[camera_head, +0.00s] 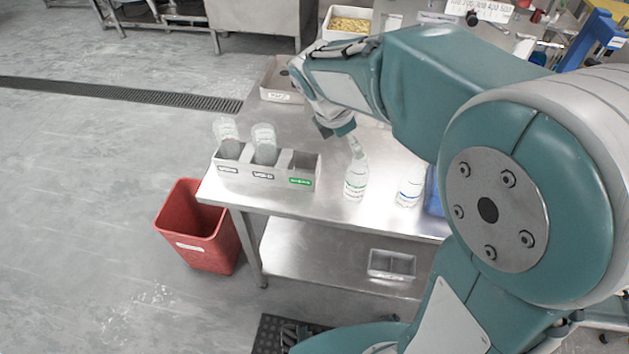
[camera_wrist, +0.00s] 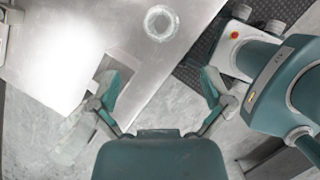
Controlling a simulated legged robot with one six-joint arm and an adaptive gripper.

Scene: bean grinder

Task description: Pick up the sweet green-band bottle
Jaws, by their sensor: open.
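The clear bottle with a greenish band (camera_head: 355,184) stands upright on the metal table, right of the rack. A second clear bottle with a bluish band (camera_head: 410,190) stands to its right. My gripper (camera_head: 338,130) is above the table, just up and left of the green-band bottle's neck, apart from it as far as I can tell. In the wrist view my gripper (camera_wrist: 160,88) is open, its fingers spread with nothing between them. A pale round shape (camera_wrist: 161,23) lies beyond the fingertips; I cannot tell which object it is.
A three-slot rack (camera_head: 240,178) holds bottles in its left and middle slots; the green-labelled right slot looks empty. A red bin (camera_head: 200,230) stands on the floor left of the metal table (camera_head: 330,208). A blue object shows beside the right bottle. The lower shelf bears a grey tray (camera_head: 392,265).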

